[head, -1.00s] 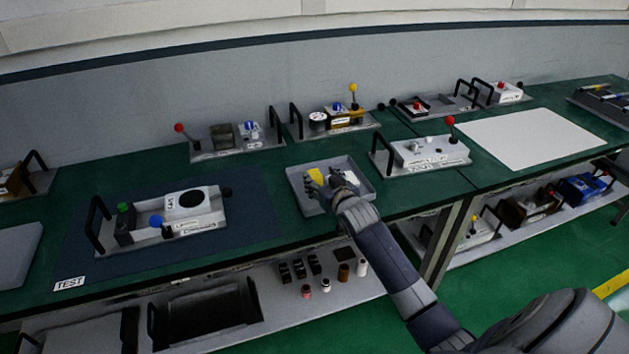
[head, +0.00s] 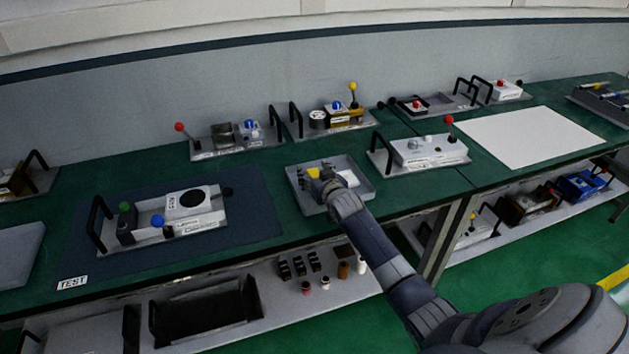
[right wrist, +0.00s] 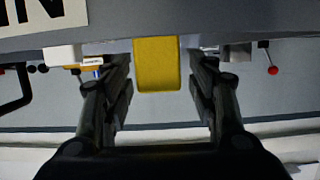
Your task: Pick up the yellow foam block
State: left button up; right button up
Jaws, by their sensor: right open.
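The yellow foam block (head: 313,173) is in the grey tray (head: 364,194) on the green workbench, partly hidden behind my gripper in the head view. My right gripper (head: 318,178) is over the tray at the block. In the right wrist view the yellow foam block (right wrist: 157,64) is between the two open fingers of my right gripper (right wrist: 160,85), with a gap on each side. My left gripper is not in view.
A white block (head: 348,177) is in the tray right of my gripper. A fixture with a red-knobbed lever (head: 430,151) stands right of the tray. A fixture on a dark mat (head: 190,203) stands left. Fixtures line the back.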

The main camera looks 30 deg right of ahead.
jog(key=c, duration=0.8)
